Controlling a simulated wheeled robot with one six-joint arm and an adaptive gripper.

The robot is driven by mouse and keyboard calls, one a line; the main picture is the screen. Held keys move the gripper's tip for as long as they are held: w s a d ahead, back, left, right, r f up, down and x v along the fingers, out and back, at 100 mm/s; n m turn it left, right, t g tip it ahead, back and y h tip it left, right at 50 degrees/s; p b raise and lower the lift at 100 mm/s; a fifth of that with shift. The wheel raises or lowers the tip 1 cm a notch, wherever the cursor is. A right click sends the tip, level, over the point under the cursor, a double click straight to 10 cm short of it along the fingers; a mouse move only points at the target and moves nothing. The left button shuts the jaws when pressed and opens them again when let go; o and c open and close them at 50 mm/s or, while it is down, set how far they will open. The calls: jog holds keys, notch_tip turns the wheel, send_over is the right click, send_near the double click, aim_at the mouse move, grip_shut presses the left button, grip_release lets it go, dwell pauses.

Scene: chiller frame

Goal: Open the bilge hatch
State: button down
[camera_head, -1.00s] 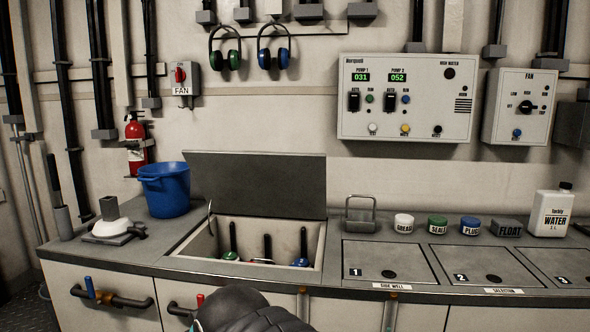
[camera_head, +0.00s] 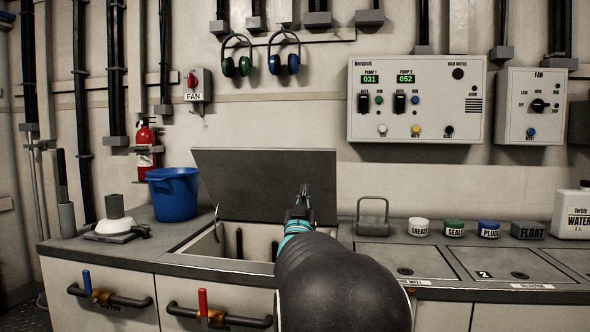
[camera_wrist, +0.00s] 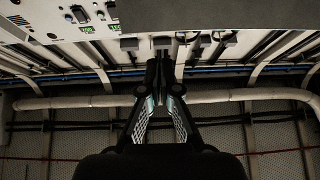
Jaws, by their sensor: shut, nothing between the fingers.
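The hatch lid (camera_head: 250,178) is a dark grey panel. It stands raised at the back edge of a square opening in the counter. The opening (camera_head: 207,245) has pale inner walls, and dark handles (camera_head: 239,240) show inside it. My gripper (camera_head: 304,190) is shut and empty, pointing up in front of the lid's right part. I cannot tell whether it touches the lid. My arm hides the right part of the opening.
A blue bucket (camera_head: 173,194) stands left of the opening. A metal handle (camera_head: 372,216), small jars (camera_head: 454,228) and a white water bottle (camera_head: 573,210) stand to the right. Pump panel (camera_head: 417,100) and ear defenders (camera_head: 284,60) hang on the wall. Valves (camera_head: 203,310) protrude at the counter's front.

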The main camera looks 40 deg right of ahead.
jog(key=p, duration=0.1)
send_near(313, 153)
jog(key=shift+h, duration=0.3)
jog(key=x, duration=0.7)
jog(key=shift+w+d+f, duration=0.1)
jog(key=shift+d, duration=0.05)
jog(key=shift+p, duration=0.3)
